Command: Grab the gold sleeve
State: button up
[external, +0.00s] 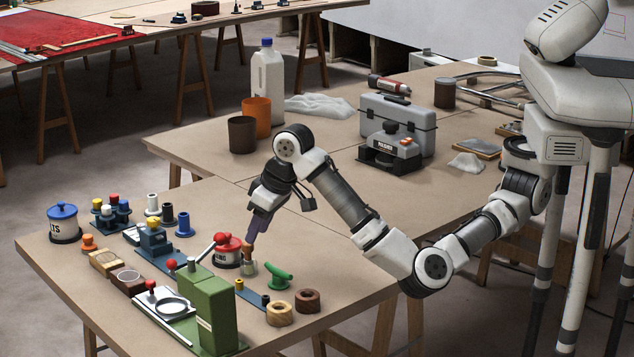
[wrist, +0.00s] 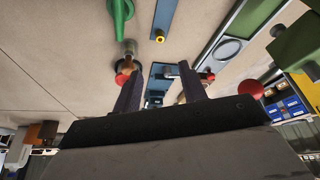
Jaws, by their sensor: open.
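A small gold sleeve-like piece (external: 239,284) stands at one end of a narrow blue strip on the near bench. It also shows in the wrist view (wrist: 160,37), upper middle, beyond the fingertips. My gripper (external: 251,238) points down over the bench, behind the gold piece in the external view. In the wrist view its two dark purple fingers (wrist: 158,78) are apart, with nothing clearly held between them. A metal piece with a brownish-red top (external: 248,262) stands just under the fingertips. I cannot tell whether a finger touches it.
A green lever press (external: 208,308) with a red-knobbed handle stands at front left. A red-lidded pot (external: 228,251) and a green-handled tool (external: 279,276) flank the gripper.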

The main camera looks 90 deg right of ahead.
aim_at(239, 280)
jog(key=x, duration=0.7)
jog(key=p+x, duration=0.1)
jog(key=x, duration=0.5)
jog(key=shift+s+f+p, duration=0.1)
jog(key=shift+f+p, duration=0.2)
jog(key=shift+f, duration=0.1)
grip_shut()
